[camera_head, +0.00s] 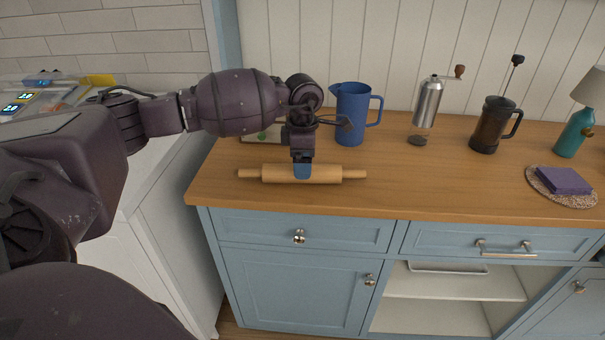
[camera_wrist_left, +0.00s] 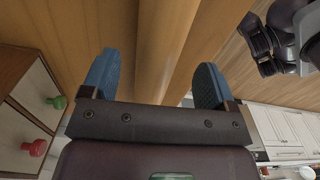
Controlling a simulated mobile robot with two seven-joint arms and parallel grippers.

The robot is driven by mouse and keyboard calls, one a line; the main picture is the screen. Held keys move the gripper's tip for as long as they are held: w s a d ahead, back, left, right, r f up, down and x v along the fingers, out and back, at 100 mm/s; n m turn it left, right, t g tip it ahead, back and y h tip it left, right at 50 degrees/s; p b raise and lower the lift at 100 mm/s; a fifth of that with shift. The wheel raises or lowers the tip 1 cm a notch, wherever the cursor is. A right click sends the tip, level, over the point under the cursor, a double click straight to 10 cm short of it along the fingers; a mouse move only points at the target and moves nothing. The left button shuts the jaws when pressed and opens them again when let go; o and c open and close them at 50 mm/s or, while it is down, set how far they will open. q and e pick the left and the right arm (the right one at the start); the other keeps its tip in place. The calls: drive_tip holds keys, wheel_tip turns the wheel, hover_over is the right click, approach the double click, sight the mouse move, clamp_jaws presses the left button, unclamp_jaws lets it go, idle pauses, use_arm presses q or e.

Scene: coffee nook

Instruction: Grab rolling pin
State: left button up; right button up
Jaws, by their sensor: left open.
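The wooden rolling pin (camera_head: 330,173) lies along the front part of the wooden counter, its handles pointing left and right. My left gripper (camera_head: 303,172) points down over the middle of the rolling pin, with a blue fingertip in front of its body. In the left wrist view, the two blue fingers of this gripper (camera_wrist_left: 155,80) are spread apart, and the rolling pin (camera_wrist_left: 168,45) shows between them with a gap on either side. Its lower part there is hidden by the gripper body. My right gripper is not in view.
A blue pitcher (camera_head: 352,115) stands behind the pin, right of my wrist. A small drawer box (camera_wrist_left: 35,120) with coloured knobs is close by. A grinder (camera_head: 429,103), a French press (camera_head: 490,125) and a purple cloth (camera_head: 564,181) stand farther right. The counter right of the pin is clear.

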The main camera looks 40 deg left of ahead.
use_arm(q)
wheel_tip(320, 180, down, 4)
drive_tip(key=shift+a+f, duration=0.1)
drive_tip(key=c, duration=1.2)
drive_tip(key=shift+r, duration=0.2)
